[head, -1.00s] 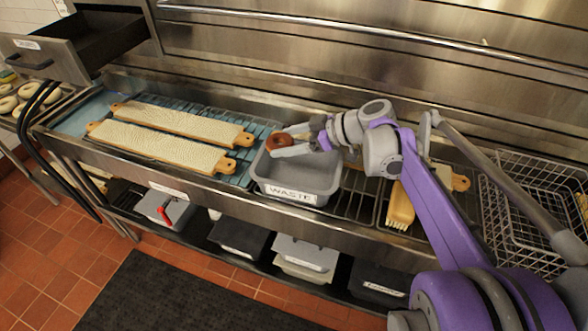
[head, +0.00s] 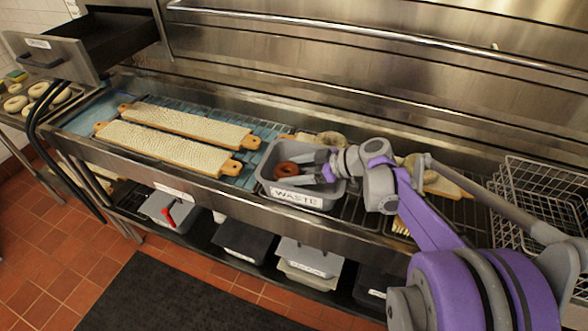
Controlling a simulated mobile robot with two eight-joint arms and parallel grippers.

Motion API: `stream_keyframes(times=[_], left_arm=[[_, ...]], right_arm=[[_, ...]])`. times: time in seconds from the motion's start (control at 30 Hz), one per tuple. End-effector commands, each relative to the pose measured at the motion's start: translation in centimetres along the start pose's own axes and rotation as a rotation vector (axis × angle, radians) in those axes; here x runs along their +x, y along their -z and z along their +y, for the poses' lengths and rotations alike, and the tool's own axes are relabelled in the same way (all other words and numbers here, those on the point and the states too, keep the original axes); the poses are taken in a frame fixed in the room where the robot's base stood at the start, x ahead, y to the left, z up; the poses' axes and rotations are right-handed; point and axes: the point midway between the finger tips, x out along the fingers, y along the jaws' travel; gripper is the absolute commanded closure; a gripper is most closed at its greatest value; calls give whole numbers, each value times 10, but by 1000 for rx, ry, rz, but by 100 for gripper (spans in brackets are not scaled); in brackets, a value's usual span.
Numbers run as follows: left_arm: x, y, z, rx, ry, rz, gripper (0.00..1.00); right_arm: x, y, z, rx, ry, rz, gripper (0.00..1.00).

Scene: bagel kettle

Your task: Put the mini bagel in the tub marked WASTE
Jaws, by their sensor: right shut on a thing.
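The mini bagel (head: 287,170) is a small brown ring, held at the tips of my right gripper (head: 290,169). The gripper is shut on it and sits inside the outline of the grey tub marked WASTE (head: 297,197), near its left part. How far above the tub floor the bagel is, I cannot tell exactly. The tub stands on the metal counter, its label facing front. My left gripper is not in view.
Two long boards (head: 160,148) lie left of the tub. Another board with a bagel (head: 331,139) lies behind it. Wire baskets (head: 545,200) stand at the right. Several tubs (head: 240,240) sit on the lower shelf. An open drawer (head: 50,54) juts out at upper left.

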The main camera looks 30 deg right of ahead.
Motion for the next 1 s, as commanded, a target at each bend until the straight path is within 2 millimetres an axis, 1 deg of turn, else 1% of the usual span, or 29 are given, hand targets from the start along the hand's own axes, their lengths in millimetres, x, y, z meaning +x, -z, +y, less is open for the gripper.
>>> stream_keyframes(times=[0.37, 0.4, 0.47, 0.73, 0.87, 0.97, 1.0], left_arm=[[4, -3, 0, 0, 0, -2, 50], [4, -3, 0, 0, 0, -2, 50], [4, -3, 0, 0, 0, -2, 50], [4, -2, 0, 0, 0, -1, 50], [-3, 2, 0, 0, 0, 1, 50], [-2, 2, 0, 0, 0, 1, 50], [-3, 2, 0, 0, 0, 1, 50]], right_arm=[[5, -9, 0, 0, 0, -1, 69], [5, -9, 0, 0, 1, -1, 12], [5, -9, 0, 0, 1, -1, 1], [4, -8, -1, -1, 1, -2, 0], [-2, 4, 0, -1, 0, -1, 0], [-21, 2, 1, 2, -5, -2, 0], [-30, 2, 1, 3, -4, -1, 0]])
